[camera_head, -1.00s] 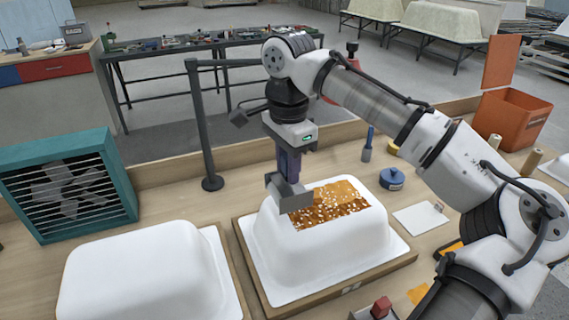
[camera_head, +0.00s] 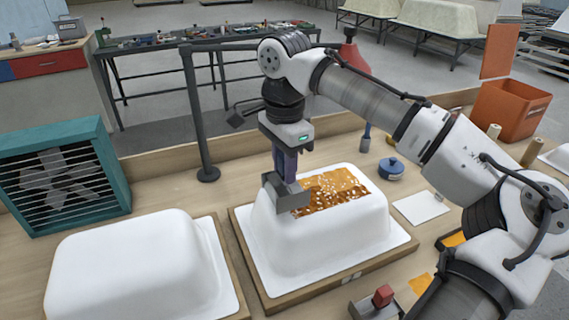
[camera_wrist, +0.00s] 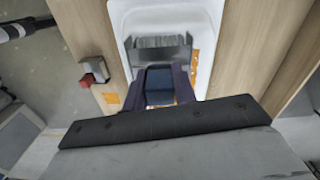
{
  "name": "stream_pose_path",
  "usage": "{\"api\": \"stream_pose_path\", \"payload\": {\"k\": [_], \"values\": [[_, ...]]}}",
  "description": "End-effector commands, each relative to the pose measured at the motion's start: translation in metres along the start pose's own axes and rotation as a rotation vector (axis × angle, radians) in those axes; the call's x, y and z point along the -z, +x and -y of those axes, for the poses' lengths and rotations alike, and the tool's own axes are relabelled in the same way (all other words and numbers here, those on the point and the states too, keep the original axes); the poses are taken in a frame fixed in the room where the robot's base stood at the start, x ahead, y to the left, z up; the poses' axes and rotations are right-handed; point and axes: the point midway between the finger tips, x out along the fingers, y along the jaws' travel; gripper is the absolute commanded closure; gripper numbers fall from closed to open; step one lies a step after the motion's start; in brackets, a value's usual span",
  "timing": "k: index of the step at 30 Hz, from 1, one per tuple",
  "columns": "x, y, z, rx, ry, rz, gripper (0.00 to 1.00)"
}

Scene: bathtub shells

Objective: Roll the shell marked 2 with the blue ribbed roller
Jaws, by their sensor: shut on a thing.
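My gripper (camera_head: 287,160) is shut on the roller (camera_head: 288,194), which shows a grey head in the head view. In the wrist view the gripper (camera_wrist: 160,88) has a blue block between its dark fingers, with the roller's grey ribbed head (camera_wrist: 158,50) beyond it. The head is at the left end of an orange-brown patch (camera_head: 335,190) with white specks, on top of a white upturned shell (camera_head: 340,235). Contact cannot be told for sure. A small plate (camera_head: 351,277) is on the front of this shell's board; its mark is too small to read.
A second white shell (camera_head: 125,265) without a patch stands at left. A teal fan box (camera_head: 65,178) is behind it. A dark post (camera_head: 200,120) stands near the back ledge.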

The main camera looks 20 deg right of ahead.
Motion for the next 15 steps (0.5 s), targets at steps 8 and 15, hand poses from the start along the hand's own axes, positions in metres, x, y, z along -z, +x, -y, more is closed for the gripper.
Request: {"api": "stream_pose_path", "payload": {"k": [8,15], "values": [[-0.0002,0.0053,0.0,0.0,-0.001,0.0,0.91],[-0.0002,0.0102,0.0,0.0,-0.001,0.001,0.91]]}}
